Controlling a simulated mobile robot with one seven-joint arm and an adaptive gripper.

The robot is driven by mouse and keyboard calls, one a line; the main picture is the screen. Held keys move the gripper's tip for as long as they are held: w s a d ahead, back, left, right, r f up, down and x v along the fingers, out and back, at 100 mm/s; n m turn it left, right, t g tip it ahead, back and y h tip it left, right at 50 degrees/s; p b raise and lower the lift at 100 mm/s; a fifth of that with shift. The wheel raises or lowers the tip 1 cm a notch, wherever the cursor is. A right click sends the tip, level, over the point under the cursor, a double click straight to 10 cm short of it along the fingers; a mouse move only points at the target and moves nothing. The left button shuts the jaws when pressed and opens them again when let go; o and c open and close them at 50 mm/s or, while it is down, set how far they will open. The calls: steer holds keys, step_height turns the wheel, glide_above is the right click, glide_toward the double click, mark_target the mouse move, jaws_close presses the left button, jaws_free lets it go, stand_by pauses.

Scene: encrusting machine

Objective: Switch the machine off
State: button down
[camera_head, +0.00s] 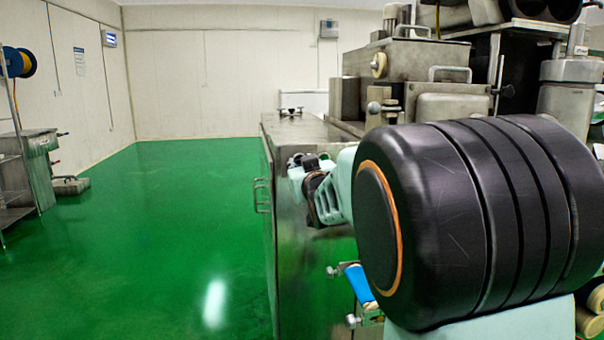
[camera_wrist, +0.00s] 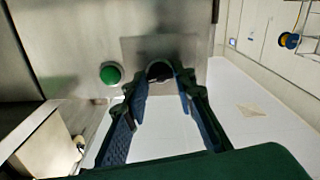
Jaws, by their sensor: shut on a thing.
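The machine is a steel cabinet (camera_head: 318,262) with metal units on top, right of centre in the head view. In the wrist view a steel panel (camera_wrist: 75,45) of it carries a round green button (camera_wrist: 110,73) and a round black knob (camera_wrist: 159,70) to the button's right. My gripper (camera_wrist: 161,80) is shut on the black knob, one finger on each side of it. The fingers and the dim light hide part of the knob, so I cannot tell which way it is turned. In the head view my arm hides the knob and the panel.
Open green floor (camera_head: 150,230) lies left of the machine. A steel stand (camera_head: 38,165) is against the left wall, with an orange and blue reel (camera_head: 18,62) above it. A blue handle (camera_head: 358,284) shows below my arm.

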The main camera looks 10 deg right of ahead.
steer(key=n+b, duration=0.3)
steer(key=n, duration=0.2)
steer(key=shift+n, duration=0.4)
stand_by(0.3)
steer(key=c, duration=1.6)
jaws_free()
step_height(320, 180, up, 10)
